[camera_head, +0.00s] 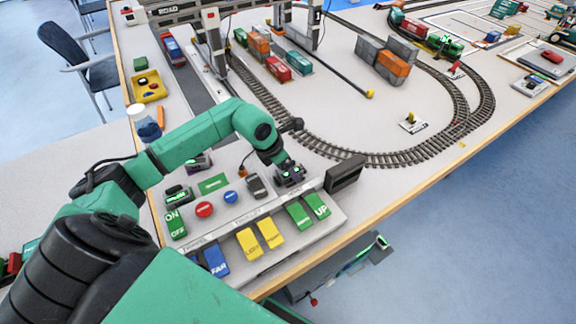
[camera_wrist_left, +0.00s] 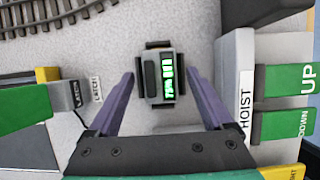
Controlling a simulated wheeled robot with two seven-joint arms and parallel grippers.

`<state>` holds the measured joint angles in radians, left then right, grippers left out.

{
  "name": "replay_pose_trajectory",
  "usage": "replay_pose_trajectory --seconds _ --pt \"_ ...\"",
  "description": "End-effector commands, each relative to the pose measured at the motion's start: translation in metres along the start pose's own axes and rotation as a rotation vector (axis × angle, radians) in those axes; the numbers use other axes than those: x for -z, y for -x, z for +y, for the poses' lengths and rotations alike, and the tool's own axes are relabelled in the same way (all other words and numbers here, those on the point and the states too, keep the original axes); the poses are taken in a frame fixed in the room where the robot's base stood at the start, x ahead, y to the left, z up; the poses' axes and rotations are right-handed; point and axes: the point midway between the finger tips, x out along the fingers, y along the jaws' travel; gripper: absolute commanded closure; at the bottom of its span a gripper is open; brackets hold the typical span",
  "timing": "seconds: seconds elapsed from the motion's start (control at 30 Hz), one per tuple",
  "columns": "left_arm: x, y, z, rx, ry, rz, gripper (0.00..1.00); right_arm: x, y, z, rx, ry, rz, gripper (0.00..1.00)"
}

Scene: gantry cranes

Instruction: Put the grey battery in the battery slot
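A small grey battery-like block (camera_wrist_left: 152,80) with a lit green display sits in a black cross-shaped holder on the grey panel, in the left wrist view. My left gripper (camera_wrist_left: 160,90) is open, with one purple finger on each side of the block and clear gaps between. In the head view my left gripper (camera_head: 289,175) is over the back right of the control panel (camera_head: 318,236) and largely hides the block. A similar dark unit with a green display (camera_head: 178,194) is at the panel's left. I cannot tell which holder is the battery slot. My right gripper is not identifiable.
Green UP/DOWN keys (camera_head: 317,205), yellow keys (camera_head: 270,232) and blue keys (camera_head: 216,260) line the panel front. A dark box (camera_head: 345,173) stands just right of my gripper. A latch switch (camera_head: 257,186) is to its left. Curved train track (camera_head: 375,159) runs behind.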

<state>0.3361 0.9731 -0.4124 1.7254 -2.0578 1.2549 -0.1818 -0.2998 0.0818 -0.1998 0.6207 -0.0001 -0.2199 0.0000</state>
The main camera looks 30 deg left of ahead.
Motion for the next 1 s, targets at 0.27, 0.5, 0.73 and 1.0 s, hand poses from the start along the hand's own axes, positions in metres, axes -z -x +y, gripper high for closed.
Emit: replay_pose_trajectory --seconds 0.27,0.5,0.73,1.0 --pt "-0.001 0.026 0.001 -0.004 -0.003 -0.001 0.16 0.000 -0.001 0.000 0.000 0.000 0.000 0.50" --pt "0.000 0.082 0.002 -0.005 -0.002 0.000 0.16 -0.001 -0.008 -0.001 0.002 -0.001 0.000 0.50" --pt "-0.001 0.118 0.001 -0.002 0.000 0.000 0.16 -0.001 -0.013 -0.003 0.003 -0.001 0.000 0.50" --pt "-0.001 0.123 0.000 0.000 0.000 -0.001 0.16 -0.001 -0.013 -0.003 0.004 -0.001 0.000 0.50"
